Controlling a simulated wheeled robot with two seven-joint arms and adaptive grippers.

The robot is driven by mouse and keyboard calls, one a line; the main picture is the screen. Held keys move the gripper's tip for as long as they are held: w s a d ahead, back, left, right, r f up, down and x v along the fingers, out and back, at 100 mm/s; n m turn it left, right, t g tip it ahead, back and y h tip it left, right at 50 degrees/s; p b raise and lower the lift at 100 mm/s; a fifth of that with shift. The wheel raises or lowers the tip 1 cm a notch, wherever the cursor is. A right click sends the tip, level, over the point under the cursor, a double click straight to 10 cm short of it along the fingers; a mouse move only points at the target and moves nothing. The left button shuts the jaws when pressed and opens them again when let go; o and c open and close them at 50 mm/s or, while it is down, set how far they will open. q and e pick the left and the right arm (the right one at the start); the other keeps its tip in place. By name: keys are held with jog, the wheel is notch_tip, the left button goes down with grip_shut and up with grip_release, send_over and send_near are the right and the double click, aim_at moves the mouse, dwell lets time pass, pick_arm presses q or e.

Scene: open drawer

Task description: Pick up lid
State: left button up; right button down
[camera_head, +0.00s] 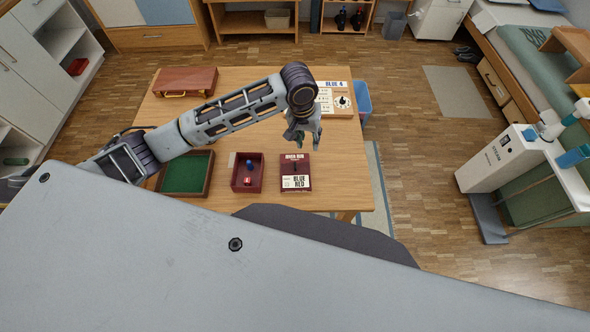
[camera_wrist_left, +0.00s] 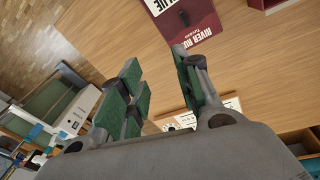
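My left gripper (camera_head: 303,137) hangs above and just beyond the lid in the head view. In the wrist view the gripper (camera_wrist_left: 157,68) is open, with nothing between its green-padded fingers. My right gripper is out of view.
The wooden table (camera_head: 225,130) also bears a green-lined tray (camera_head: 185,173), a brown case (camera_head: 185,80) and a "BLUE 4" board (camera_head: 336,98) with a dial. A blue bin (camera_head: 362,98) stands beside the table's right edge.

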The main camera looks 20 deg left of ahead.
pick_arm(q)
jog(key=s+a+n, duration=0.1)
jog(key=s+a+n+g+y, duration=0.1)
jog(key=n, duration=0.1)
jog(key=shift+s+a+f, duration=0.15)
jog(key=shift+a, duration=0.25)
send_over(295, 167)
jog(key=shift+d+f, duration=0.2)
jog(key=shift+f, duration=1.95)
jog(key=shift+d+f, duration=0.15)
jog(key=shift+f, duration=2)
jog(key=shift+s+a+f, duration=0.1)
jog(key=shift+a+f, duration=0.05)
jog(key=shift+f, duration=0.8)
jog(key=shift+a+f, duration=0.15)
jog(key=shift+f, duration=1.5)
